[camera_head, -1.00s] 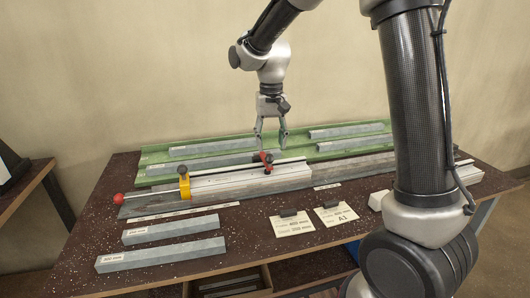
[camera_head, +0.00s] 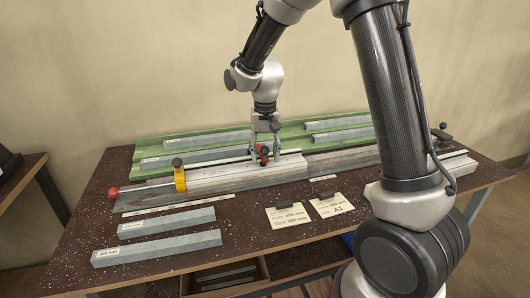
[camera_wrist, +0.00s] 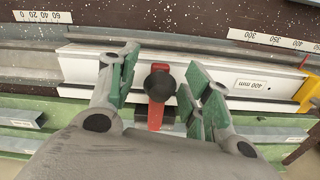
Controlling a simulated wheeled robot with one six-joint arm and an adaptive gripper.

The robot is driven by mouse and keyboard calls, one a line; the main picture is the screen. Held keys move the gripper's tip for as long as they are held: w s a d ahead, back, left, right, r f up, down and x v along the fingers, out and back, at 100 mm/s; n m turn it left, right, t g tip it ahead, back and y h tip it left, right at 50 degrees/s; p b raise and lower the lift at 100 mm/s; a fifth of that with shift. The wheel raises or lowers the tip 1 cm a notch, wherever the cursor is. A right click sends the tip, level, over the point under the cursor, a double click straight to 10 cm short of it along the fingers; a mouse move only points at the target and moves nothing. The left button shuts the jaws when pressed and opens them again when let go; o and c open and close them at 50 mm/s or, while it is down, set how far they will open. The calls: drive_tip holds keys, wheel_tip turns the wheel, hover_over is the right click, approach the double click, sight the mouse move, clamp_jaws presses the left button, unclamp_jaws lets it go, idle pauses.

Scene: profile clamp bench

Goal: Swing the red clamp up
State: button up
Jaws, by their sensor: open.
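The red clamp (camera_head: 263,152) sits on the long rail fixture in the middle of the bench. In the wrist view the red clamp (camera_wrist: 156,115) has a red lever and a round black knob on top. My gripper (camera_head: 263,154) is down at the clamp with its fingers open. In the wrist view my gripper (camera_wrist: 160,85) has one green-padded finger on each side of the clamp, with gaps to the knob. Whether a fingertip touches the lever I cannot tell. A pale profile marked 400 mm (camera_wrist: 250,84) lies in the fixture beside the clamp.
A yellow block (camera_head: 179,176) stands on the fixture to the left, with a red ball-ended rod (camera_head: 114,192). A green rack (camera_head: 228,147) with grey bars lies behind. Loose bars (camera_head: 165,223) and two cards (camera_head: 288,216) lie in front.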

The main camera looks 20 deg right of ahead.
clamp_jaws()
drive_tip(key=shift+w+r, duration=0.1)
